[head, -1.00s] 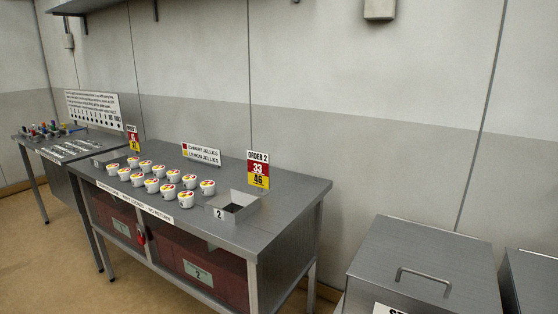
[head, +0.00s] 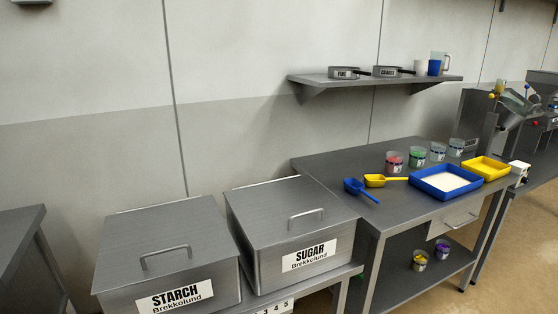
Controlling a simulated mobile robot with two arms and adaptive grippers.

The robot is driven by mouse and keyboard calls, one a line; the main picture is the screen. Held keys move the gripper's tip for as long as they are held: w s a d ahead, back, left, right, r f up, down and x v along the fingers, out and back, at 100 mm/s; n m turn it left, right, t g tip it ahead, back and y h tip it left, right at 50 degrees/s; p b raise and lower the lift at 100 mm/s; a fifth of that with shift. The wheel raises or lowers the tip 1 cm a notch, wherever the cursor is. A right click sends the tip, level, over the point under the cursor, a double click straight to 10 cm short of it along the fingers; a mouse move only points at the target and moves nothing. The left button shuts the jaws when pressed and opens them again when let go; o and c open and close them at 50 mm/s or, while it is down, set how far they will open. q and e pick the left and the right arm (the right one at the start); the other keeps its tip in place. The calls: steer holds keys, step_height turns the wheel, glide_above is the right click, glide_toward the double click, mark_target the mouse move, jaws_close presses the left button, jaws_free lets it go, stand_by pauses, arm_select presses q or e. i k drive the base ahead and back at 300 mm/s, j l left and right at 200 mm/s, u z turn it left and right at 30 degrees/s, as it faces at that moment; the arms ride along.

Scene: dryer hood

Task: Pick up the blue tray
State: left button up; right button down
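The blue tray (head: 413,180) lies on the grey metal table (head: 338,163) at the right in the head view. It is shallow and rectangular, with white material spread inside it. A yellow tray (head: 497,167) sits right beside it, to its right. Neither of my grippers shows in the head view.
A blue scoop (head: 357,188) and a yellow scoop (head: 376,180) lie left of the tray. Several small tubs, one with red contents (head: 394,162), stand behind it. The starch bin (head: 125,240) and sugar bin (head: 262,214) stand left of the table. A wall shelf (head: 340,81) hangs above.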

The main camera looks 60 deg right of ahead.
mark_target(445, 181)
steer(key=z, duration=2.9)
